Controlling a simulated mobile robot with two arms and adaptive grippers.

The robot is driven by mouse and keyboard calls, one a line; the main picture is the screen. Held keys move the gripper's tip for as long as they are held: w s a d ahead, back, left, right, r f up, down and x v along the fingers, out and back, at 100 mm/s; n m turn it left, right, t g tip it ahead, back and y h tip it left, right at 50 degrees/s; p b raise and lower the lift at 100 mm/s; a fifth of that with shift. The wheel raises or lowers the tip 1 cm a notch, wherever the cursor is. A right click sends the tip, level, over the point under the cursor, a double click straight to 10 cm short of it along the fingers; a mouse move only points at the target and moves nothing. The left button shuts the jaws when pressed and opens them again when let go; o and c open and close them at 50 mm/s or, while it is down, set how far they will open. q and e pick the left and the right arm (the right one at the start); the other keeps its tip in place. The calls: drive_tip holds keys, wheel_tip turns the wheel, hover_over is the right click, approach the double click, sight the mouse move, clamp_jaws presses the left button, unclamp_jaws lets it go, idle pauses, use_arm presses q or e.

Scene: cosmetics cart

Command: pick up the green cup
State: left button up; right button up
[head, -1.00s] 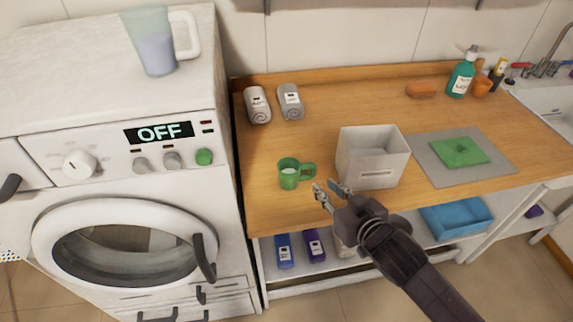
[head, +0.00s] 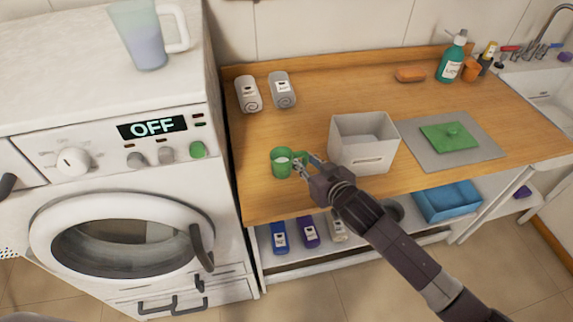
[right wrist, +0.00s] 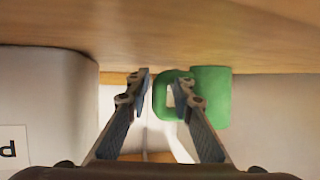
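My right gripper (head: 305,168) is at the handle side of the cup. In the right wrist view my right gripper (right wrist: 166,92) has its two fingers apart, with the cup's handle between them. The body of the green cup (right wrist: 212,97) shows beyond the right finger, which partly covers the handle. I cannot tell whether a finger touches the cup. My left gripper is not in view.
A white box (head: 362,158) stands right of the cup, close to my right gripper. A washing machine (head: 120,190) stands left of the counter (head: 330,95).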

drive_tip(key=shift+c, duration=0.4)
drive_tip(key=c, duration=0.5)
clamp_jaws()
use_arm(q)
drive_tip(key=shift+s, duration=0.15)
use_arm(e)
drive_tip(key=shift+r, duration=0.15)
